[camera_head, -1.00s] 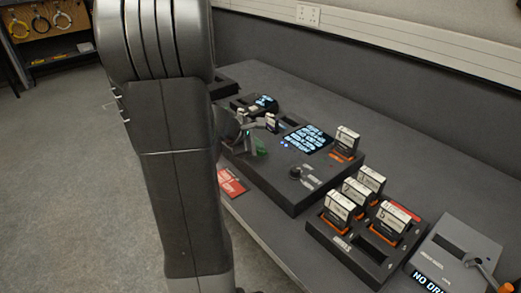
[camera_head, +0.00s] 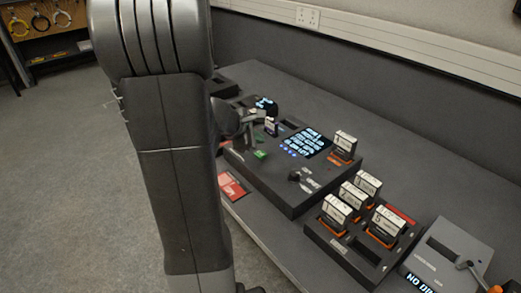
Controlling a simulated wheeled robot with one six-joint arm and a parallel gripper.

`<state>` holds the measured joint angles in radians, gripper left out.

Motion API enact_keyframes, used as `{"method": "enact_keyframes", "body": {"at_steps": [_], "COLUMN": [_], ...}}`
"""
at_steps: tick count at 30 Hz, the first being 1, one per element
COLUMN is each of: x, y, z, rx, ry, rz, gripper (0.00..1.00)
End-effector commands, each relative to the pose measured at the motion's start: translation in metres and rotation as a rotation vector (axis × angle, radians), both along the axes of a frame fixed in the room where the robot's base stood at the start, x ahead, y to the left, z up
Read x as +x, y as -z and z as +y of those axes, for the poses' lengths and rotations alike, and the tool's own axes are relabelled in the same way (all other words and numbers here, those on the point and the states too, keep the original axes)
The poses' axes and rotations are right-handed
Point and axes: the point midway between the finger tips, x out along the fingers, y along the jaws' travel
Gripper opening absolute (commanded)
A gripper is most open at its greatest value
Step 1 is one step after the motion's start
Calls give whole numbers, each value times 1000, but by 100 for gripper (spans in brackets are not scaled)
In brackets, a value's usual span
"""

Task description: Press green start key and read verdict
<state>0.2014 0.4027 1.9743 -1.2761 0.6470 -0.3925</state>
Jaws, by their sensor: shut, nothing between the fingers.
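The dark test console (camera_head: 283,188) sits on the grey bench, with the green key (camera_head: 261,154) near its left front edge. Its screen (camera_head: 303,144) is lit with several lines of pale text, too small to read. My arm hides part of the gripper and the console's left end.
A tray (camera_head: 342,252) holding several white-labelled modules stands to the right, before a grey box (camera_head: 452,247) with a lever. A module (camera_head: 343,145) stands at the console's back right. A red card (camera_head: 231,187) lies at the bench's front edge.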

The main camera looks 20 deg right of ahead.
Motion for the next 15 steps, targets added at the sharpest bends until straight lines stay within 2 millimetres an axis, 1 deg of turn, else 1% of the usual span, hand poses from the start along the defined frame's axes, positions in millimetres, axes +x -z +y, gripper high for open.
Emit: {"method": "enact_keyframes", "body": {"at_steps": [1,6,15], "x": [0,0,0], "y": [-10,-26,-26], "z": [0,0,0], "rx": [0,0,0], "ry": [0,-1,0], "rz": [-1,-1,0], "gripper": [0,0,0]}}
